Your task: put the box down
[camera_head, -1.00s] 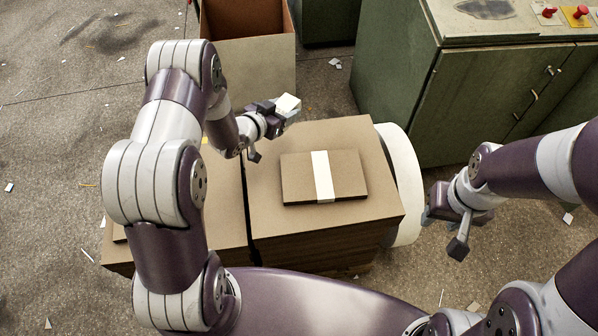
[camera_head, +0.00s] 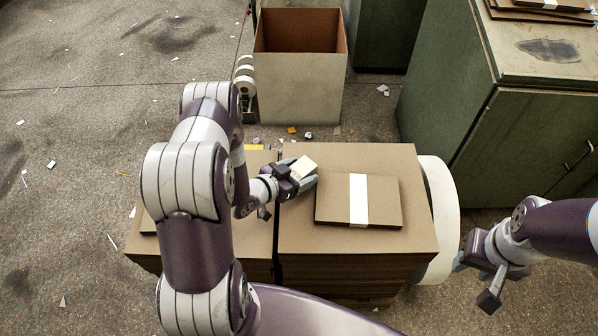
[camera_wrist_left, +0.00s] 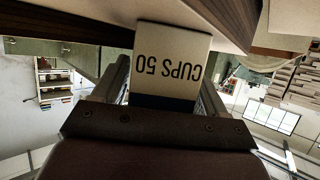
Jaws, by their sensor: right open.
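The box (camera_head: 304,164) is small and cream-coloured. In the left wrist view the box (camera_wrist_left: 172,62) reads "CUPS 50" upside down and sits between both fingers. My left gripper (camera_head: 300,181) is shut on it, over the top of the greyboard stack (camera_head: 310,233), just left of the banded board bundle's far-left corner. I cannot tell whether the box touches the stack. My right gripper (camera_head: 474,280) is open and empty, right of the stack and apart from it.
A banded bundle of boards (camera_head: 384,204) lies on the stack. A white roll (camera_head: 440,215) stands against its right side. An open carton (camera_head: 300,92) is behind, with a green cabinet (camera_head: 500,150) at the right. Bare board shows in front of the bundle.

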